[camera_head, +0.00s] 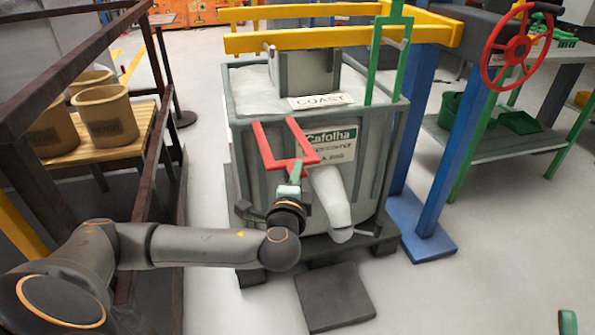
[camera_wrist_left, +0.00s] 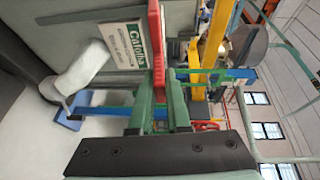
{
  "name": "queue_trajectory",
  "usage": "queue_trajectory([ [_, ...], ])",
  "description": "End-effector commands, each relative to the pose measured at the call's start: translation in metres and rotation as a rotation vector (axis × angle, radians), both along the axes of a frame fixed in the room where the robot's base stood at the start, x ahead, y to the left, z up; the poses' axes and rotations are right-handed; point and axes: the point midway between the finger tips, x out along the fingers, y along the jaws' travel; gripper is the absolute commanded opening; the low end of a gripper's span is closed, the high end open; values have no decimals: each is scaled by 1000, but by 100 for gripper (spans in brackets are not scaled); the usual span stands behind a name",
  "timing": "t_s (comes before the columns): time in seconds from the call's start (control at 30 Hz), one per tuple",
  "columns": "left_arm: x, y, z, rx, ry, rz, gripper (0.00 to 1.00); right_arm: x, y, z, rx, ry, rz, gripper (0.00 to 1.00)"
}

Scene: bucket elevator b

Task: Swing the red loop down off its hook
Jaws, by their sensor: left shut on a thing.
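The red loop (camera_head: 302,141) is a flat U-shaped bar in front of the grey bin (camera_head: 240,130), its two arms pointing up and its crossbar low. My left gripper (camera_head: 294,178) is at the loop's lower end, shut on it. In the left wrist view the loop (camera_wrist_left: 156,45) stands between the green fingers of my left gripper (camera_wrist_left: 158,95). I cannot make out the hook or whether the loop still touches it.
A white spout (camera_head: 332,200) sticks out just right of my gripper. A dark railing (camera_head: 65,70) and a wooden bench with tan buckets (camera_head: 105,115) stand left. A blue post (camera_head: 455,150) and a red handwheel (camera_head: 515,48) are right. A dark plate (camera_head: 335,296) lies on the floor.

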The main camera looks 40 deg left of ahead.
Motion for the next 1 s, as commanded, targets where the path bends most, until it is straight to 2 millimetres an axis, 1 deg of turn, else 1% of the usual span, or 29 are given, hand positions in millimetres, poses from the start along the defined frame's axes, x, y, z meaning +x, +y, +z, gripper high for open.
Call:
queue_trajectory([
  [0.03,0,0,-8,5,-3,1,0,-12,2,10,-2,-76,16,60],
  [0.07,0,0,-11,4,-3,1,0,-19,3,16,-4,-117,25,60],
  [0.1,0,0,-14,3,-2,1,0,-21,3,15,-3,-125,30,60],
  [0.3,-1,-1,-28,0,2,2,0,-18,4,2,10,-104,40,60],
  [0.5,-1,-1,-39,-1,5,3,0,-18,5,-6,18,-94,48,60],
  [0.7,-1,0,-44,-2,6,3,0,-17,5,-11,22,-89,52,60],
  [1.0,-1,0,-46,-2,6,3,0,-17,5,-12,26,-87,54,60],
])
